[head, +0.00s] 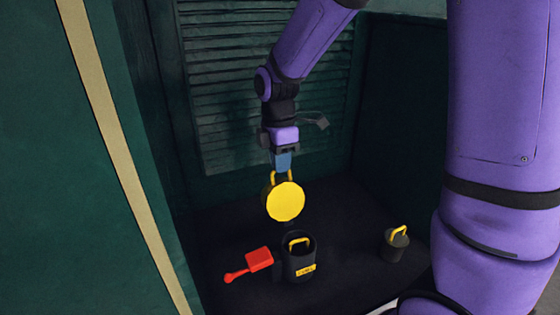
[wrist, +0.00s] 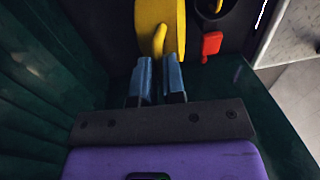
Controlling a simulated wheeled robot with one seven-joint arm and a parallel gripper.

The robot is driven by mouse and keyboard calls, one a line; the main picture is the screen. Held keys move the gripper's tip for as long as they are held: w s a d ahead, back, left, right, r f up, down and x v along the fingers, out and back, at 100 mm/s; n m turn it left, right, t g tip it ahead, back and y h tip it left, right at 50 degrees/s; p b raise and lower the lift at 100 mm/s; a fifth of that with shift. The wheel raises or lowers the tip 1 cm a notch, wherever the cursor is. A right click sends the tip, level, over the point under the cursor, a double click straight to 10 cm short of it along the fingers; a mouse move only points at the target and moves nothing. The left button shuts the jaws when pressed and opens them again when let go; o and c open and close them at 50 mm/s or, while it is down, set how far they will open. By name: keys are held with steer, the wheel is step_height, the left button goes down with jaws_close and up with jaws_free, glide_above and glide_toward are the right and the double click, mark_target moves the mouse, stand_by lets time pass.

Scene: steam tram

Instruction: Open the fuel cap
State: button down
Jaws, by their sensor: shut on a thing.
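A round yellow disc (head: 284,203), which I take for the fuel cap, stands face-on and tilted up in the head view, with a yellow loop handle at its top. My gripper (head: 281,170) points down from above, and its blue fingers are shut on that handle. In the wrist view, the yellow cap (wrist: 160,18) is ahead of my gripper (wrist: 160,75), with the handle between the fingertips. Whether the cap is still joined to something below or behind it cannot be told.
Below the cap stands a dark bucket (head: 299,270) with a yellow handle and label. A red scoop (head: 258,260) lies left of it; a smaller dark pot (head: 394,246) with a yellow handle stands right. Dark green walls (head: 400,110) close in the back and sides.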

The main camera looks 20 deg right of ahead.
steer(key=shift+s+r+t, duration=0.15)
steer(key=shift+s+t, duration=0.15)
steer(key=shift+s, duration=0.2)
steer(key=shift+s+r+t, duration=0.15)
steer(key=shift+s+t, duration=0.15)
steer(key=shift+s, duration=0.2)
steer(key=shift+s+r, duration=0.1)
steer(key=shift+s, duration=0.65)
steer(key=c, duration=1.2)
jaws_free()
step_height(320, 180, up, 11)
